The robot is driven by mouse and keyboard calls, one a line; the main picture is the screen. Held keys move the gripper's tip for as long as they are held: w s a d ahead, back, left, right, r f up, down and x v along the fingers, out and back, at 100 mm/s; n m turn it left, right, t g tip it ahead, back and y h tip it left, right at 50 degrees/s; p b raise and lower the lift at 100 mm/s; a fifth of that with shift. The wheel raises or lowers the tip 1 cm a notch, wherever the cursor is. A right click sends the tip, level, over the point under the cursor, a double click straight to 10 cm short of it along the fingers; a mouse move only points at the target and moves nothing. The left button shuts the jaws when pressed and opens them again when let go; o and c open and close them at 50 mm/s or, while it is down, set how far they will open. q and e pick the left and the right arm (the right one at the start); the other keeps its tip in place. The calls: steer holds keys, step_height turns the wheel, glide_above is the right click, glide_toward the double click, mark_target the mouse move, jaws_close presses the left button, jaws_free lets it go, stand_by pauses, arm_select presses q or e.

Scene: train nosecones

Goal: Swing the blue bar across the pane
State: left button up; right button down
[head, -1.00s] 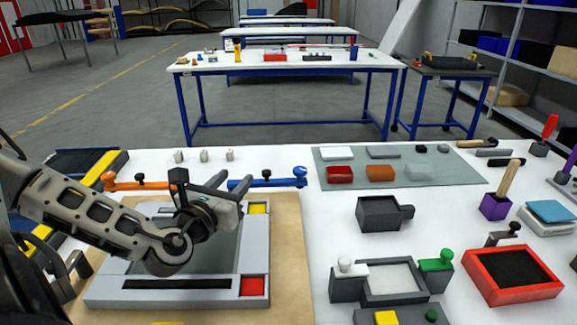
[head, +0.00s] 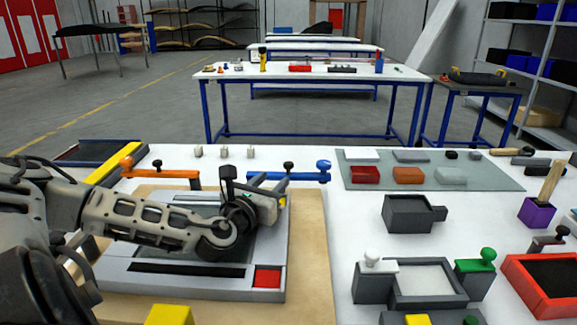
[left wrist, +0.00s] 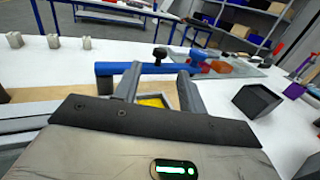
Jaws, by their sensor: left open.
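The blue bar (head: 299,176) lies along the far side of the framed grey pane (head: 207,211), with a black knob near its middle and a blue knob at its right end. It runs left to right in the left wrist view (left wrist: 150,69). My left gripper (head: 268,183) is open and empty over the frame's far right corner. Its two fingers (left wrist: 160,75) point at the bar, one on each side of the black knob in the left wrist view. I cannot tell whether they touch the bar. My left arm hides part of the pane. My right gripper is not in view.
An orange bar (head: 165,174) lies left of the blue one. Several small pegs (head: 224,152) stand behind. A grey-green mat (head: 480,176) with small blocks is at the back right. A dark grey box (head: 408,214) stands right of the pane on clear white table.

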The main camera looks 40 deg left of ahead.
mark_target(286, 166)
arm_select(q)
steer(key=x, duration=0.8)
steer(key=shift+w, duration=0.1)
steer(key=shift+w+a+f, duration=0.1)
steer(key=shift+w+a, duration=0.05)
steer(key=shift+w, duration=0.5)
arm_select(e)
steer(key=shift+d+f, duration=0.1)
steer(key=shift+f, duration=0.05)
